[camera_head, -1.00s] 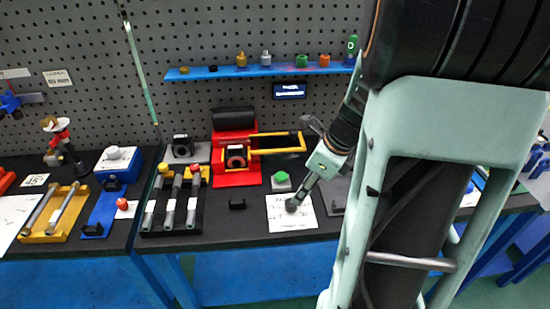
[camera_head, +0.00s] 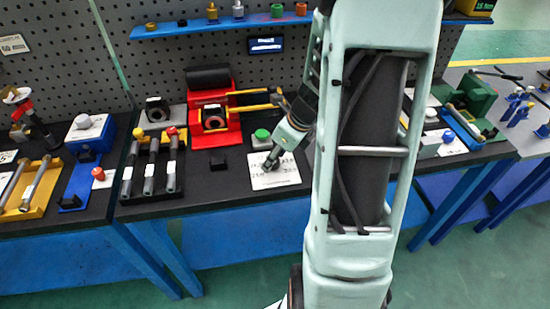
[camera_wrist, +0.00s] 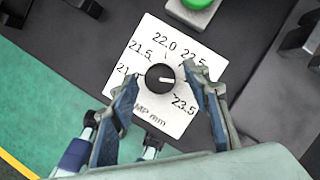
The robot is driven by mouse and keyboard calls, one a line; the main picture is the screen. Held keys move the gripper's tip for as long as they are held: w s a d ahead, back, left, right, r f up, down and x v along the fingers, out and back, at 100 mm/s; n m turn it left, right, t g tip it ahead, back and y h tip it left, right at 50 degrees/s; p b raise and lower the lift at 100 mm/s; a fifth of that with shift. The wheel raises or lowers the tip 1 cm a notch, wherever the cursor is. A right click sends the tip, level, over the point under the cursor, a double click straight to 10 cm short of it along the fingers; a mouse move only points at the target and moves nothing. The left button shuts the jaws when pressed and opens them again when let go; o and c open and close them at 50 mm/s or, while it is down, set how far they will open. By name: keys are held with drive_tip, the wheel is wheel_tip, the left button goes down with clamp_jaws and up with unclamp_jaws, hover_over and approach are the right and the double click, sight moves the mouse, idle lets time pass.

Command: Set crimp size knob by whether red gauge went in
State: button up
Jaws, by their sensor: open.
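A black round knob (camera_wrist: 160,77) with a white pointer mark sits on a white dial card (camera_wrist: 180,112) printed with sizes from about 21 to 23.5. The mark appears to point left, near the 21.0 side. My gripper (camera_wrist: 160,80) is open, its fingers on either side of the knob; contact is not clear. In the head view my gripper (camera_head: 270,162) is over the card (camera_head: 284,180), and the knob cannot be told apart from it.
A red crimping press (camera_head: 215,128) stands behind the card. A green button (camera_head: 262,135) on a grey box is close behind the dial. The gauge rack (camera_head: 120,190) is on the left. A blue shelf (camera_head: 185,29) crosses the pegboard.

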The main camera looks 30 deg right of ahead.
drive_tip(key=c, duration=1.2)
drive_tip(key=shift+o, duration=0.2)
